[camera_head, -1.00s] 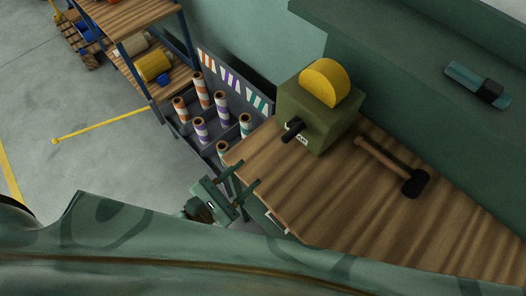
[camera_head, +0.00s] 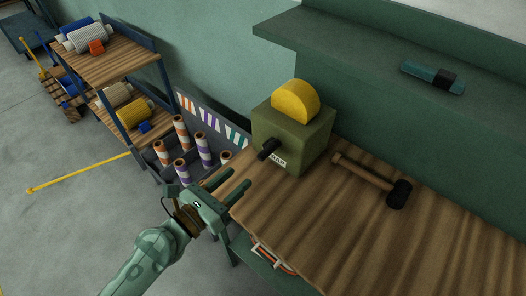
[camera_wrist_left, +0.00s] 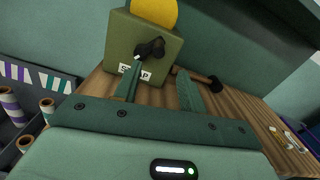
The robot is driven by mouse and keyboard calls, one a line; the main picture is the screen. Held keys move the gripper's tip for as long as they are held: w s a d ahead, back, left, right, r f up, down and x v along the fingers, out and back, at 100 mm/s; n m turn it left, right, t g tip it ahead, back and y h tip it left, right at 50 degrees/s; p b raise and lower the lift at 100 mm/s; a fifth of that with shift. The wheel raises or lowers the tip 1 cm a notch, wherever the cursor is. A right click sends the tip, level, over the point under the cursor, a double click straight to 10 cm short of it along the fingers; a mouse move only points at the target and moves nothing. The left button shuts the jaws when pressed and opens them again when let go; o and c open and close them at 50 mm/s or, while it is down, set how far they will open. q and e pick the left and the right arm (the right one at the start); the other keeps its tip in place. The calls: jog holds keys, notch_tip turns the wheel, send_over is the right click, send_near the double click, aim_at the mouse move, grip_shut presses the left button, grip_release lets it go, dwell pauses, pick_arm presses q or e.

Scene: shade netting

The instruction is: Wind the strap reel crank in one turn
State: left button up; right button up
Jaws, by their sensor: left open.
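The strap reel is an olive box (camera_head: 293,139) with a yellow half-disc (camera_head: 296,101) on top, standing on the wooden bench. Its black crank (camera_head: 269,149) sticks out of the front face above a white label. My left gripper (camera_head: 246,182) is open and empty, in front of the reel and a little below the crank, apart from it. In the left wrist view the box (camera_wrist_left: 141,42) stands ahead, and the crank (camera_wrist_left: 150,48) shows beyond and between the two open fingers (camera_wrist_left: 160,90), nearer the left one. My right gripper is not in view.
A mallet (camera_head: 372,182) lies on the wooden bench (camera_head: 330,230) right of the reel. A teal and black tool (camera_head: 433,78) lies on the green ledge. The bench front is clear.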

aim_at(259, 159)
pick_arm(q)
jog(key=x, duration=1)
jog(key=shift+w+d+f, duration=0.1)
jog(key=shift+w+d, duration=0.05)
jog(key=shift+w, duration=0.15)
grip_shut()
